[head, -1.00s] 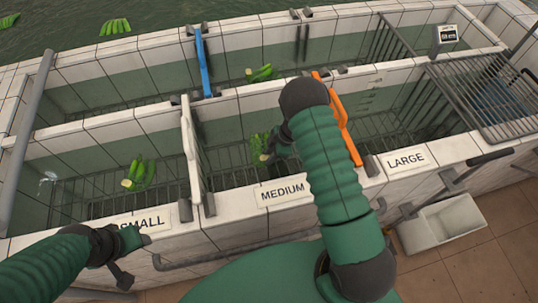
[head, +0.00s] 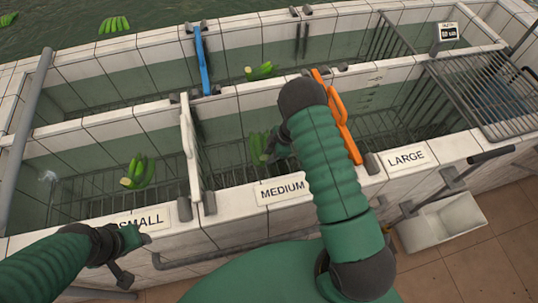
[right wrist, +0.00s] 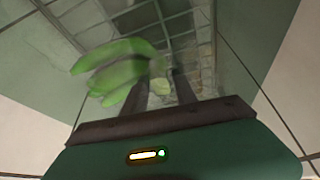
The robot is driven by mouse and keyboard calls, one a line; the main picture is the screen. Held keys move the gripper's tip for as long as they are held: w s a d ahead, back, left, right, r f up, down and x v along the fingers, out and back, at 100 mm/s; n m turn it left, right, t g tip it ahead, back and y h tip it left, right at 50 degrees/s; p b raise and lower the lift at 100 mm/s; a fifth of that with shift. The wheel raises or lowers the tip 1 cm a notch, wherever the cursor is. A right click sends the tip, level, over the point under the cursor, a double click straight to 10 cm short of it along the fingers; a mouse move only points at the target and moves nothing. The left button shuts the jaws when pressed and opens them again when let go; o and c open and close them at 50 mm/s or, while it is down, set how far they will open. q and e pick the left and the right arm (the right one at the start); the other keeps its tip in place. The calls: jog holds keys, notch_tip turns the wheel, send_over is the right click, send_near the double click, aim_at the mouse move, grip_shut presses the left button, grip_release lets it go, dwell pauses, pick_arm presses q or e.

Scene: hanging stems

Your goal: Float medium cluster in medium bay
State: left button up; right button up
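The medium cluster, a bunch of green bananas (head: 258,147), is in the bay behind the MEDIUM label (head: 282,189). It looks dull and hazy, as if under water. My right gripper (head: 276,149) is at its right side, partly hidden by my arm. In the right wrist view the bananas (right wrist: 115,68) fan out to the left. Their pale cut crown (right wrist: 160,87) sits between the two dark fingers of the right gripper (right wrist: 160,80) and fills the gap. My left gripper (head: 137,260) is empty, its fingers apart, in front of the SMALL label.
Another cluster (head: 139,172) floats in the small bay, and one (head: 259,70) in the back channel. A white divider (head: 190,150), a blue one (head: 202,60) and an orange one (head: 343,118) stand across the channels. A metal grate (head: 490,95) covers the right end.

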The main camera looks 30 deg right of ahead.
jog(key=shift+o, duration=1.4)
jog(key=shift+s, duration=0.1)
jog(key=w+a+r+p+v, duration=0.1)
jog(key=a+p+v, duration=0.1)
jog(key=p+v, duration=0.8)
jog(key=w+a+r+p+v, duration=0.1)
jog(key=p+v, duration=1)
jog(key=v, duration=1.2)
jog(key=shift+w+a+r, duration=0.3)
jog(key=shift+w+a, duration=0.4)
jog(key=shift+a, duration=0.5)
